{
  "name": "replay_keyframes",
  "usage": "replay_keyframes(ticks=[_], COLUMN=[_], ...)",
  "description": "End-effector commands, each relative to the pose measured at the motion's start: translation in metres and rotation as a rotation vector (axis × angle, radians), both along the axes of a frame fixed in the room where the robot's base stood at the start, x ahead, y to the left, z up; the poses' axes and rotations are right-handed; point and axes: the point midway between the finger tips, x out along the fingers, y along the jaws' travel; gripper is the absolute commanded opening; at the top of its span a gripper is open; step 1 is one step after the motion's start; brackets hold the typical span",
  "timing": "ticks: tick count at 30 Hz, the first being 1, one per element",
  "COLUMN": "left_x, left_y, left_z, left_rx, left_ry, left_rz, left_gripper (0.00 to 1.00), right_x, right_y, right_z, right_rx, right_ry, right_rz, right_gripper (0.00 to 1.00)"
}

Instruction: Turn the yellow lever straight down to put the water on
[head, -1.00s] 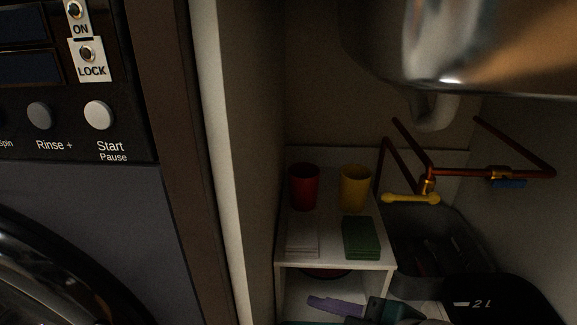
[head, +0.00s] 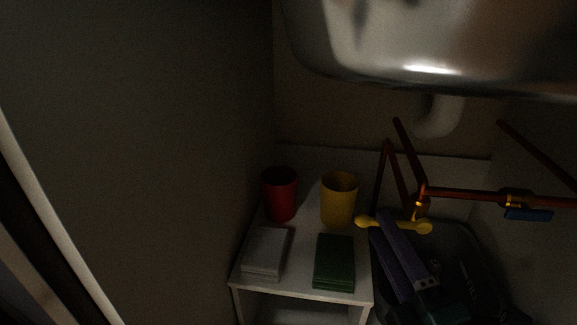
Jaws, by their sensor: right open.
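The yellow lever (head: 411,227) lies roughly level across the picture, below the brass valve (head: 420,209) on the copper pipe. A rounded knob shows at each end of it. My right gripper (head: 379,222), with purple fingers, reaches up from the lower right. It is open, and its fingertips overlap the left part of the lever, hiding a short piece of it. I cannot tell whether they touch it. My left gripper is not in view.
A white shelf (head: 303,282) holds a red cup (head: 280,195), a yellow cup (head: 339,201), a pale stack (head: 265,253) and a green stack (head: 334,263). A metal sink (head: 420,50) hangs above. A blue-handled valve (head: 528,214) is at right. A dark bin (head: 473,250) stands below.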

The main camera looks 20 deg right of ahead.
Motion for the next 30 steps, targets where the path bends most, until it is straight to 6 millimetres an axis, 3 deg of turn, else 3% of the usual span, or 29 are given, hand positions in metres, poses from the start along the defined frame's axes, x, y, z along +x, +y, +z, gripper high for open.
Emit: replay_keyframes(ticks=[3,9,20,30], left_x=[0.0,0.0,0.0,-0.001], left_y=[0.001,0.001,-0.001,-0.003], left_z=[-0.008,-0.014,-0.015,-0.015], left_rx=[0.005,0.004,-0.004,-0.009], left_ry=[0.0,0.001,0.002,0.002], left_rz=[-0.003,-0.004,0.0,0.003], left_gripper=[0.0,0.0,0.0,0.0], right_x=[0.024,0.048,0.054,0.054], right_y=[-0.004,-0.007,-0.008,-0.008], right_z=[0.003,0.008,0.01,0.01], right_rx=[-0.001,0.0,0.001,0.001], right_ry=[-0.004,-0.002,0.001,0.001], right_rz=[0.0,0.001,0.001,0.001], right_gripper=[0.44,0.44,0.44,0.06])
